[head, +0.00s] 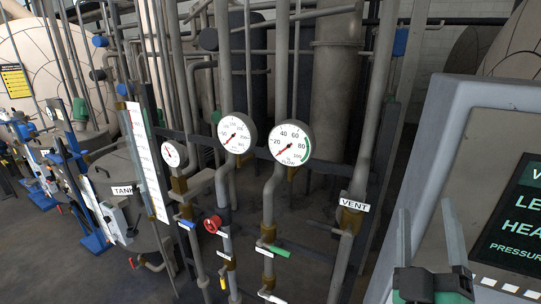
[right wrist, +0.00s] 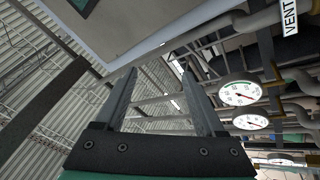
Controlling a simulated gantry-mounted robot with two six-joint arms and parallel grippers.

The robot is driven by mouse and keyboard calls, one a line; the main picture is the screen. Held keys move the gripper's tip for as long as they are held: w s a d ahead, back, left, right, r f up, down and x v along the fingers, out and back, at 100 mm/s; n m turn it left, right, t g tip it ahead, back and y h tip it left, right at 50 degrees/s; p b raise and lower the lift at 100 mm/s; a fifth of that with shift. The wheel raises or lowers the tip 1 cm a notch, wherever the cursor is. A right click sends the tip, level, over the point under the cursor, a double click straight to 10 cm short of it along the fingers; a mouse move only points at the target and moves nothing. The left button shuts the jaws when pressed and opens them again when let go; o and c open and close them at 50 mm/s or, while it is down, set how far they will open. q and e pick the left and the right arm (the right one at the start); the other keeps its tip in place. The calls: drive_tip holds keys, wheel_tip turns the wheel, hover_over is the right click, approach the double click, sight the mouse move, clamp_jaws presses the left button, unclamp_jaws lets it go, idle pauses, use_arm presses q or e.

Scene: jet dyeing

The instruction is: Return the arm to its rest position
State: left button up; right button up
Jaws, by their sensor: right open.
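My right gripper (head: 427,222) is at the lower right of the head view. Its two grey fingers point up and stand apart, with nothing between them. In the right wrist view the open fingers (right wrist: 158,88) reach up from the dark gripper body, again with an empty gap. The gripper is in front of the lower left part of the grey control panel housing (head: 455,115), and I cannot tell how far apart they are. My left gripper is not in view.
The panel's dark screen (head: 515,215) is right of the gripper. A pipe with a VENT label (head: 354,205) stands to the left. Round gauges (head: 290,143), a red valve handle (head: 212,224) and a green lever (head: 279,251) are further left. A TANK label (head: 122,190) marks a vessel.

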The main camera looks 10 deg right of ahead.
drive_tip(key=s+a+r+m+t+y+p, duration=0.1)
drive_tip(key=s+a+r+t+y, duration=0.3)
drive_tip(key=a+r+y, duration=0.4)
drive_tip(key=s+a+r+m+t+y+p, duration=0.1)
drive_tip(key=s+a+r+m+t+y, duration=0.15)
drive_tip(key=a+r+t+y, duration=0.6)
drive_tip(key=d+r+g+h+p, duration=0.1)
drive_tip(key=d+r+g+p, duration=0.1)
drive_tip(key=r+p, duration=0.8)
drive_tip(key=d+r+g+h+p, duration=0.1)
drive_tip(key=d+r+g+p, duration=0.15)
drive_tip(key=r+p, duration=0.75)
wheel_tip(320, 180, down, 15)
drive_tip(key=b, duration=1.7)
drive_tip(key=shift+s+d+n+b, duration=0.15)
drive_tip(key=shift+s+n+b, duration=0.05)
drive_tip(key=shift+n+b, duration=0.2)
drive_tip(key=shift+f, duration=0.15)
wheel_tip(320, 180, down, 25)
drive_tip(key=b, duration=2.5)
drive_tip(key=shift+f, duration=0.2)
